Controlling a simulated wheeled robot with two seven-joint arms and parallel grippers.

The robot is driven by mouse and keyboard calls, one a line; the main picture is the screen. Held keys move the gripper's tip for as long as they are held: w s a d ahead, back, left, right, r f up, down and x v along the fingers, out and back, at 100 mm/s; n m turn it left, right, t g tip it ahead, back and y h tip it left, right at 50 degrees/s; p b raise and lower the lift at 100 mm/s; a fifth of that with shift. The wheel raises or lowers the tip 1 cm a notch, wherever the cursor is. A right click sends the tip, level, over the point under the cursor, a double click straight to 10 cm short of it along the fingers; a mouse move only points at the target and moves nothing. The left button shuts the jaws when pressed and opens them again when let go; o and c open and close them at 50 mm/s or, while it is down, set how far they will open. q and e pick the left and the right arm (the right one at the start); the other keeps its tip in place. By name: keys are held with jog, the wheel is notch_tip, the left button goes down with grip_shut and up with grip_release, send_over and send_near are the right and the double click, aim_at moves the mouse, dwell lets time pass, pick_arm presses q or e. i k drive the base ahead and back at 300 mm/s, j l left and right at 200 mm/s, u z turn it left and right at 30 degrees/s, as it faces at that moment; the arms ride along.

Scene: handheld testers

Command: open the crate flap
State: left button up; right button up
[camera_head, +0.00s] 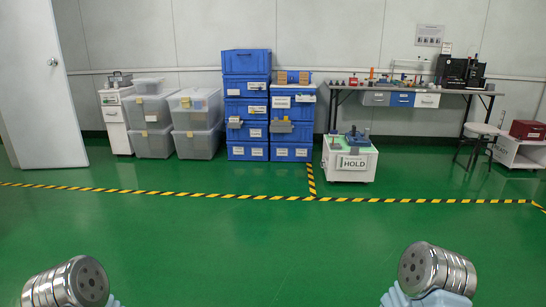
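Blue crates stand in two stacks against the back wall, a taller left stack (246,62) and a lower right stack (290,140). Several have white labels on their fronts. I cannot tell which crate the task means, or make out a flap at this distance. Silver cylindrical links of my two arms show at the bottom left and bottom right corners, far from the crates. No gripper fingers show in the view.
Clear lidded bins (197,125) stand left of the crates. A white box labelled HOLD (350,165) and a workbench (345,88) stand to the right, with a stool (480,130). Yellow-black tape (200,192) crosses the floor. The green floor (250,245) before me is clear.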

aim_at(240, 60)
jog(key=i+z, duration=0.3)
jog(key=i, duration=2.2)
jog(key=i+l, duration=0.1)
jog(key=i, duration=1.7)
jog(key=j+u, duration=0.05)
jog(key=j, duration=0.05)
